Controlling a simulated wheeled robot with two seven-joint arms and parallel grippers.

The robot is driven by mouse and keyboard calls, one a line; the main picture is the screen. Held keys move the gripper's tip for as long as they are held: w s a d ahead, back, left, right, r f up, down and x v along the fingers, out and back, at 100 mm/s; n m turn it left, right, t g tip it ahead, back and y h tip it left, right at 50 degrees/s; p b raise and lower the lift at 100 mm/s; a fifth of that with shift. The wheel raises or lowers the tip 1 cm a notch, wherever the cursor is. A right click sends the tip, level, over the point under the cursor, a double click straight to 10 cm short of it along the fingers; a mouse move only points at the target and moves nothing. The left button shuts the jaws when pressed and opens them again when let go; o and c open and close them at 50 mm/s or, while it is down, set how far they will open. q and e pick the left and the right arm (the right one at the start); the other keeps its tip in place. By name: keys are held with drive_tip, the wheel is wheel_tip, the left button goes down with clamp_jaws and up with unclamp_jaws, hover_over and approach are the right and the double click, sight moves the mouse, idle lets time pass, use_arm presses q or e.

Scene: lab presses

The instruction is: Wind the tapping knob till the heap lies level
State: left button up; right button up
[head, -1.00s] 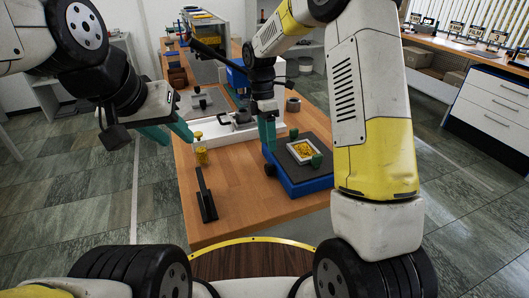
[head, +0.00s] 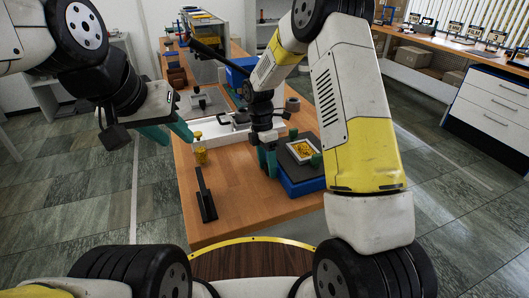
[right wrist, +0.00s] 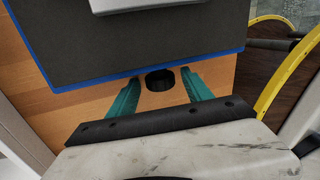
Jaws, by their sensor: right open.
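The tapping knob (right wrist: 160,80) is a short black cylinder at the edge of a blue-based block with a dark top (head: 310,176). A white square tray (head: 291,157) on that block holds a yellow heap (head: 303,150); its levelness is too small to judge. My right gripper (head: 267,166) is open at the block's left side, largely hiding the knob in the head view. In the right wrist view its teal fingers (right wrist: 161,76) stand either side of the knob, with gaps showing. My left gripper (head: 179,142) is open and empty, left of the table.
A white tray-like unit (head: 215,133) lies behind. The table's front middle is clear.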

clamp_jaws()
drive_tip(key=shift+s+d+t+y, duration=0.1)
drive_tip(key=shift+s+t+y, duration=0.05)
drive_tip(key=shift+t, duration=0.4)
drive_tip(key=shift+s+d+t+y, duration=0.1)
drive_tip(key=shift+t+y, duration=0.05)
drive_tip(key=shift+t, duration=0.4)
drive_tip(key=shift+s+t+y, duration=0.15)
drive_tip(key=shift+t+y, duration=0.45)
drive_tip(key=shift+t, duration=1.1)
unclamp_jaws()
drive_tip(key=v, duration=0.7)
drive_tip(key=shift+r, duration=0.4)
